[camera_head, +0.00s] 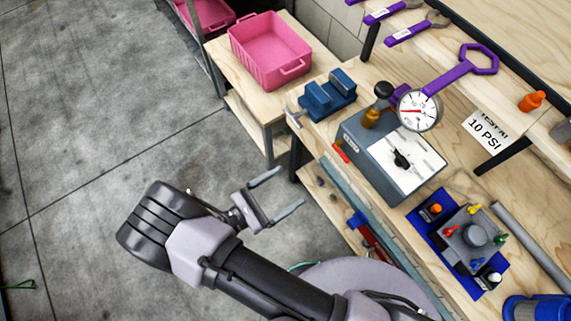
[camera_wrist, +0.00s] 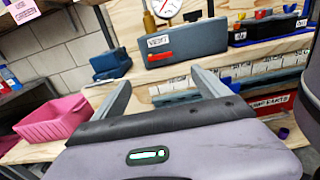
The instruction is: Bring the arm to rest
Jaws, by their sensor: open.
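My gripper (camera_head: 277,203) is open and empty. In the head view it hangs over the concrete floor, to the left of the workbench and apart from it. My arm reaches in from the bottom of that view. In the wrist view the two fingers of my gripper (camera_wrist: 160,92) point toward the bench front, with nothing between them but the view of the bench. The workbench (camera_head: 335,150) carries a grey test box (camera_head: 370,165) with a round gauge (camera_head: 418,110) on it. The test box also shows in the wrist view (camera_wrist: 185,45).
A blue mat (camera_head: 430,212) with small coloured fittings lies at right. Purple wrenches (camera_head: 465,68) and a "10 PSI" sign (camera_head: 486,133) are near the back. Open floor (camera_head: 90,130) lies left.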

